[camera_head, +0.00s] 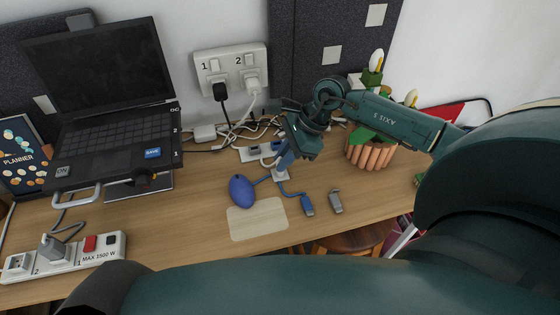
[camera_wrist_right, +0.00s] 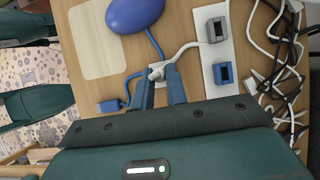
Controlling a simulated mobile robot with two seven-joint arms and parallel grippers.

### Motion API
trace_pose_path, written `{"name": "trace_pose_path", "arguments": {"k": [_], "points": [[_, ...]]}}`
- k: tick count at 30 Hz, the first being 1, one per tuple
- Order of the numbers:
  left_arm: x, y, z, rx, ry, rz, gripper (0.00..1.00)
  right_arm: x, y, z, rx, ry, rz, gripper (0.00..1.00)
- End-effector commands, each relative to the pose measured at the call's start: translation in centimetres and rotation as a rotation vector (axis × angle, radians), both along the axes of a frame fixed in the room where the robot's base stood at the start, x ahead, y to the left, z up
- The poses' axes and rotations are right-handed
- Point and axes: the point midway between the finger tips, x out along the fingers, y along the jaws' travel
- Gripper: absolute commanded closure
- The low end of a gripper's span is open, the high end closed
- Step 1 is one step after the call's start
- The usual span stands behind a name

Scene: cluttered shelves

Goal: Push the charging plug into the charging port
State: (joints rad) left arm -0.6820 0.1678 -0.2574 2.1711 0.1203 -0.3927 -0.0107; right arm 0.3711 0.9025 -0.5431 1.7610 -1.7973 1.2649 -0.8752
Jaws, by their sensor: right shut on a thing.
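My right gripper (camera_head: 284,165) reaches down over the desk, its two blue fingers closed on a small white plug-like piece (camera_wrist_right: 157,72). The piece also shows below the fingers in the head view (camera_head: 280,176). A white cable leads from it towards a grey port block (camera_wrist_right: 217,29). A blue port block (camera_wrist_right: 222,73) sits beside the grey one on a white strip (camera_wrist_right: 207,90). The piece is apart from both blocks. A blue cable runs close by the piece, and whether it joins it is unclear. A blue plug (camera_head: 308,206) lies on the desk. My left gripper is out of view.
A blue mouse (camera_head: 241,191) stands beside a pale pad (camera_head: 258,219). A grey stick (camera_head: 335,201) lies on the right. Tangled cables (camera_wrist_right: 287,95) and a plant pot (camera_head: 369,153) are near the gripper. A laptop (camera_head: 110,120) and power strip (camera_head: 65,258) are left.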

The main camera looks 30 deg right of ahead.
Motion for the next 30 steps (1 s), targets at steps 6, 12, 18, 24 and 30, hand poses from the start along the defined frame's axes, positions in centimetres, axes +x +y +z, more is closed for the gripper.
{"name": "trace_pose_path", "arguments": {"k": [6, 12, 18, 24, 30], "points": [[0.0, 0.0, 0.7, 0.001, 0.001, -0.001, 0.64, 0.0, 0.0, 1.2, -0.001, -0.001, 0.0, 1.0], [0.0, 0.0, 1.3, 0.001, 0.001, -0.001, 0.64, 0.0, 0.0, 2.2, 0.0, -0.001, 0.002, 1.0], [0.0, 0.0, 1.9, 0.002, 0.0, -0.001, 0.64, 0.0, 0.0, 3.2, 0.0, 0.0, 0.001, 1.0], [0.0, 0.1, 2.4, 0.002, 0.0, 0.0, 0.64, 0.0, 0.0, 4.2, 0.0, 0.0, 0.0, 1.0], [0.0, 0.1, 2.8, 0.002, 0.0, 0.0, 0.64, 0.0, 0.0, 4.9, -0.001, -0.001, 0.0, 1.0]]}}
